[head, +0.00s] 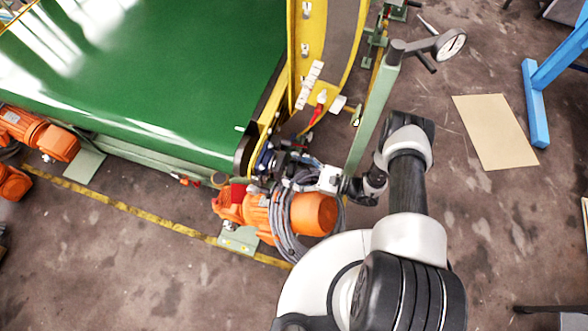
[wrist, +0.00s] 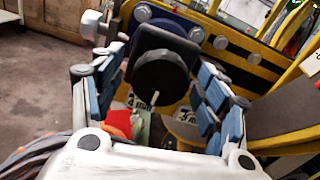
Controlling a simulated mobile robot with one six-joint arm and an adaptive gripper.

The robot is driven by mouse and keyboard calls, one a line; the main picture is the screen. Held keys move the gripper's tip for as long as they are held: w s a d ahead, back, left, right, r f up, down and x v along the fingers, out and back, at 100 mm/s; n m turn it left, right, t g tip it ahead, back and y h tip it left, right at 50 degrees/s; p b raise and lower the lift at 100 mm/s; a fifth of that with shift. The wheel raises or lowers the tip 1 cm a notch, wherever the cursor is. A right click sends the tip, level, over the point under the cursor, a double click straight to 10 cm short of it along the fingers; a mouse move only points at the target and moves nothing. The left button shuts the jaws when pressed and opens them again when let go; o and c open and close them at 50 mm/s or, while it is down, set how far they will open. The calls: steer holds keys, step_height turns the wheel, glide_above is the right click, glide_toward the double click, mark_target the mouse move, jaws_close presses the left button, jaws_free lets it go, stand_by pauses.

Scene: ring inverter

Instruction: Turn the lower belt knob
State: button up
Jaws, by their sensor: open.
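A round black knob (wrist: 160,78) with a pale pointer line sits on a dark squarish mount in the middle of the wrist view. My gripper (wrist: 162,72) is open, with one blue-padded finger to the left of the knob and one to the right. The knob lies between the fingers, with a visible gap on each side. In the head view my gripper (head: 328,179) is at the corner of the green belt machine, above an orange motor. The knob cannot be made out in the head view.
The green conveyor belt (head: 150,65) fills the upper left of the head view. An orange motor (head: 313,214) with grey cables lies just below my gripper. Yellow-and-black framing (wrist: 250,65) is behind the knob.

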steer(key=shift+c, duration=0.4)
steer(key=c, duration=1)
steer(key=shift+m+b, duration=0.4)
